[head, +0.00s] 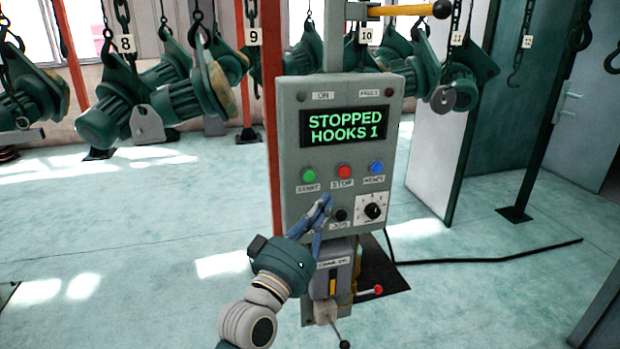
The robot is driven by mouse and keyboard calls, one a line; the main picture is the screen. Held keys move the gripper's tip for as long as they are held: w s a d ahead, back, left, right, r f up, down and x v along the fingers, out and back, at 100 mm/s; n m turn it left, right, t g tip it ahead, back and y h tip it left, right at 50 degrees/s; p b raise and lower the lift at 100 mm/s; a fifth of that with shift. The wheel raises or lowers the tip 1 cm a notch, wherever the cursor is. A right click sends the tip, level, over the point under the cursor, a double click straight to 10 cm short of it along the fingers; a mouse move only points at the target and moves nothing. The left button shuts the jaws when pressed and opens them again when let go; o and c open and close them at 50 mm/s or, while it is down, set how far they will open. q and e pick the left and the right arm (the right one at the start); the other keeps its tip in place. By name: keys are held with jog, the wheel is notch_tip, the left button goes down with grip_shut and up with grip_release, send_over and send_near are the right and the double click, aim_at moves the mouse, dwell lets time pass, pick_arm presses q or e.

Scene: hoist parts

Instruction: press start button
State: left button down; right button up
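The green start button (308,175) sits on the left of the grey control panel (292,120), above a label reading START. The panel's screen (344,126) reads "STOPPED HOOKS 1" in green letters. My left gripper (326,203) is in front of the panel's lower part, below and right of the start button and apart from it. Its blue fingers come together at the tips, with nothing seen between them. I cannot tell whether the tips touch the panel. My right gripper is not in view.
A red stop button (344,171), a blue button (376,168), a black jog button (340,214) and a rotary dial (373,210) share the panel. A lower box (333,270) has a lever. Green hoist parts (190,95) hang behind on numbered hooks. A black cable (490,257) crosses the floor.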

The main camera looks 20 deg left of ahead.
aim_at(309, 176)
pick_arm(q)
jog(key=w+a+b, duration=0.1)
jog(key=w, duration=0.1)
jog(key=w+a+b, duration=0.1)
jog(key=w+a, duration=0.1)
jog(key=w, duration=0.1)
jog(key=w+a+b, duration=0.1)
jog(key=w+a, duration=0.1)
jog(key=shift+w, duration=0.15)
dwell(0.6)
jog(key=shift+w, duration=0.1)
dwell(0.9)
jog(key=shift+w+a, duration=0.2)
jog(key=shift+w, duration=0.05)
